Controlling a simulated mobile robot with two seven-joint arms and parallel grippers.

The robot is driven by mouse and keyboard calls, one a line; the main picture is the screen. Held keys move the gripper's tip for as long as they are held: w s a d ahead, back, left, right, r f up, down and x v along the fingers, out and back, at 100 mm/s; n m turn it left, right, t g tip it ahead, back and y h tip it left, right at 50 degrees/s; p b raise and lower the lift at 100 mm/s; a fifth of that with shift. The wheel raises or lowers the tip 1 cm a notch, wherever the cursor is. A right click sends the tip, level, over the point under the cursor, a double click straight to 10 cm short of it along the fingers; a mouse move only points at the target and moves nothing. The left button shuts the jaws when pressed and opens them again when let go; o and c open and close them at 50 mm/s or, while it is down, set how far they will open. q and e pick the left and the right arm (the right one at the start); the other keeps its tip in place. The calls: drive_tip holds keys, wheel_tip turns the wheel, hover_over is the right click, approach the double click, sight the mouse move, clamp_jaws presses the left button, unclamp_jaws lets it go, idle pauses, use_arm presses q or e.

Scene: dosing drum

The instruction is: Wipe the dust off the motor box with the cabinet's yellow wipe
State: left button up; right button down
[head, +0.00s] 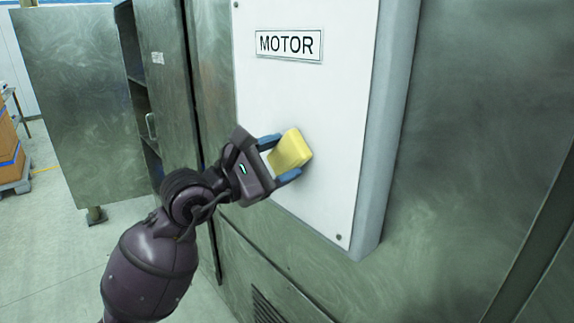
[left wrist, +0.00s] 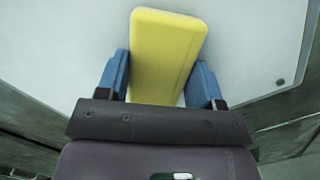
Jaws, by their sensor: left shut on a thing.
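The motor box (head: 310,100) is a white panel box with grey sides and a MOTOR label (head: 289,44), fixed to a green metal wall. No dust shows clearly on the part of its face in view. My left gripper (head: 281,158) is shut on the yellow wipe (head: 290,150), a block-shaped pad, in front of the lower part of the box's white face. In the left wrist view the wipe (left wrist: 165,55) sits between the blue fingers with the white face behind it. I cannot tell whether it touches the face. My right gripper is not in view.
At the left a metal cabinet has its door (head: 85,100) standing open, with dark shelves behind it. Orange boxes (head: 8,150) stand on a pallet at the far left. A vent grille (head: 270,306) is below the motor box.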

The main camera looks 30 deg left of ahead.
sight(270, 152)
use_arm(q)
drive_tip(key=shift+w+a, duration=0.15)
drive_tip(key=shift+a, duration=0.2)
drive_tip(key=shift+w+a+b, duration=0.4)
drive_tip(key=shift+a+b, duration=0.05)
drive_tip(key=shift+a, duration=0.4)
drive_tip(key=shift+w+a, duration=0.2)
drive_tip(key=shift+a, duration=0.25)
drive_tip(key=a+b, duration=0.1)
drive_tip(key=w+a+b, duration=0.1)
drive_tip(key=a, duration=0.1)
drive_tip(key=shift+w+a, duration=0.2)
drive_tip(key=shift+a, duration=0.1)
drive_tip(key=shift+s, duration=0.15)
